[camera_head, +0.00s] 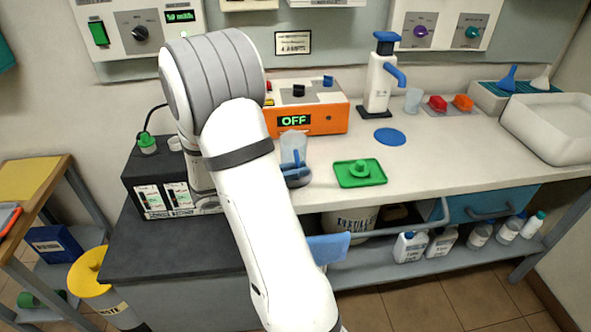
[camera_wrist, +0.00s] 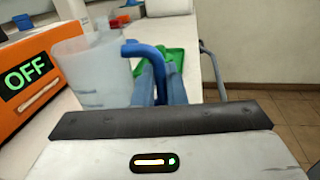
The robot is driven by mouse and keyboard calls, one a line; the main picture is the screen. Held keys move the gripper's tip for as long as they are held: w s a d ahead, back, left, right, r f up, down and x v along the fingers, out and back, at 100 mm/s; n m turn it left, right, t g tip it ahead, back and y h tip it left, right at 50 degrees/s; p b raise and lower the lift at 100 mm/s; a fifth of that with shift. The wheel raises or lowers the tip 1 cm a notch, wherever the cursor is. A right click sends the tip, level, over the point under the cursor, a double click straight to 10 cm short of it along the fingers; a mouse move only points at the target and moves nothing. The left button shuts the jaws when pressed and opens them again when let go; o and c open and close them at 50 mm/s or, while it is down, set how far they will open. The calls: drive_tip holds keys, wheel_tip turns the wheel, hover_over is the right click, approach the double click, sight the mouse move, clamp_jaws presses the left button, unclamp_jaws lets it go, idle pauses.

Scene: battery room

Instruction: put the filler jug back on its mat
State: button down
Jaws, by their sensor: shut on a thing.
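The filler jug (camera_head: 294,146) is a translucent cup with a blue handle, in front of the orange box on the counter. In the wrist view the jug (camera_wrist: 88,72) stands large and about upright at left, its blue handle (camera_wrist: 147,52) reaching right. My gripper (camera_head: 297,174) is shut on this handle; its blue fingers (camera_wrist: 163,84) show close together in the wrist view. I cannot tell whether the jug's base touches the counter. A flat round blue mat (camera_head: 390,136) lies bare on the counter, right of the jug and apart from it.
The orange box (camera_head: 310,119) reads OFF, close behind the jug. A green tray (camera_head: 360,181) with a green piece lies right of my gripper. A white dispenser (camera_head: 380,82) with a blue spout stands behind the mat, a clear cup (camera_head: 413,100) beside it. Counter right of the mat is clear.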

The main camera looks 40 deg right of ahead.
drive_tip(key=shift+f, duration=0.5)
drive_tip(key=c, duration=1.4)
unclamp_jaws()
drive_tip(key=v, duration=0.8)
drive_tip(key=shift+r, duration=0.1)
